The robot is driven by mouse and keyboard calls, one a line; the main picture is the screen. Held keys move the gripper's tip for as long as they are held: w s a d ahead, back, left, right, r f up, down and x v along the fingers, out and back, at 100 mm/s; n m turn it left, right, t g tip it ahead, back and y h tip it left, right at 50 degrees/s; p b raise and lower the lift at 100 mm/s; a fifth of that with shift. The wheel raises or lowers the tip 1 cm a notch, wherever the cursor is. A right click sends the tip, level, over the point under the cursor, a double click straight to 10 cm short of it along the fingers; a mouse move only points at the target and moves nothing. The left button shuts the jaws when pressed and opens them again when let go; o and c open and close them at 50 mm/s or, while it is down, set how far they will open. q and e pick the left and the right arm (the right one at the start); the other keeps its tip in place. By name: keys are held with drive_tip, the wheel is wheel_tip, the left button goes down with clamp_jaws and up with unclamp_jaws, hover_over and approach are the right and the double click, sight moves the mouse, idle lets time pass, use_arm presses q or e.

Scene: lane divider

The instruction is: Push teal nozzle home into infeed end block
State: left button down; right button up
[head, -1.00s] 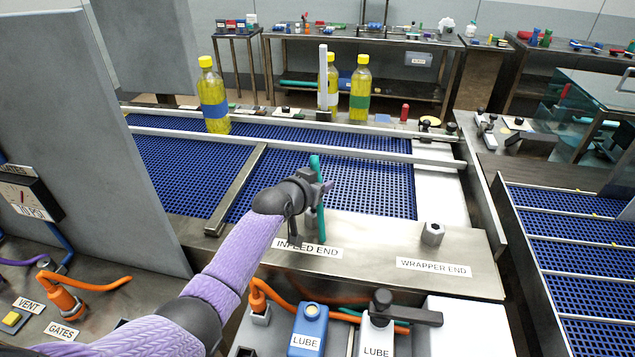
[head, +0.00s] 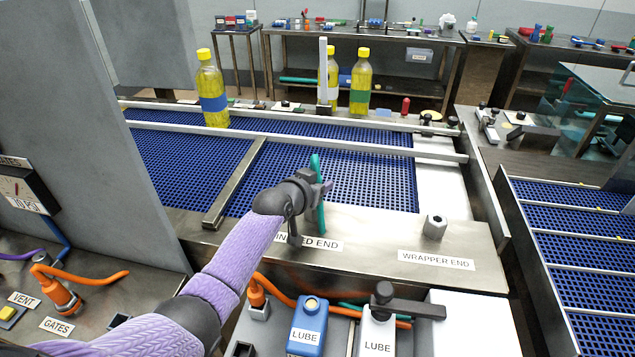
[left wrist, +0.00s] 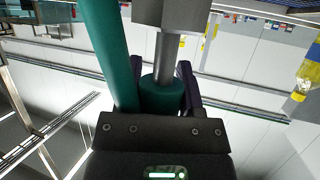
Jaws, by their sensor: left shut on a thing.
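My left gripper (head: 318,190) is shut on the teal nozzle (left wrist: 160,95), above the bench edge by the INFEED END label (head: 318,243). In the left wrist view the nozzle's teal collar sits between the dark fingers. Its bare metal stem reaches a grey block (left wrist: 175,14), apparently the infeed end block. A length of stem shows between collar and block. Whether the stem tip is inside the block is hidden. A teal tube (head: 317,170) stands beside the gripper and also shows in the wrist view (left wrist: 108,55). In the head view the gripper hides most of the infeed block.
The grey wrapper end block (head: 435,227) stands to the right on the steel plate. Blue and white LUBE bottles (head: 308,325) and a dark-knobbed lever (head: 415,309) are in front. The blue conveyor (head: 350,170) lies behind, with yellow bottles (head: 212,95) farther back.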

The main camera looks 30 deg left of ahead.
use_arm(q)
drive_tip(key=shift+f, duration=0.4)
drive_tip(key=shift+c, duration=0.7)
unclamp_jaws()
drive_tip(key=shift+s+r, duration=0.15)
drive_tip(key=shift+s, duration=0.15)
drive_tip(key=p+v, duration=0.3)
drive_tip(key=v, duration=0.6)
drive_tip(key=shift+s, duration=0.15)
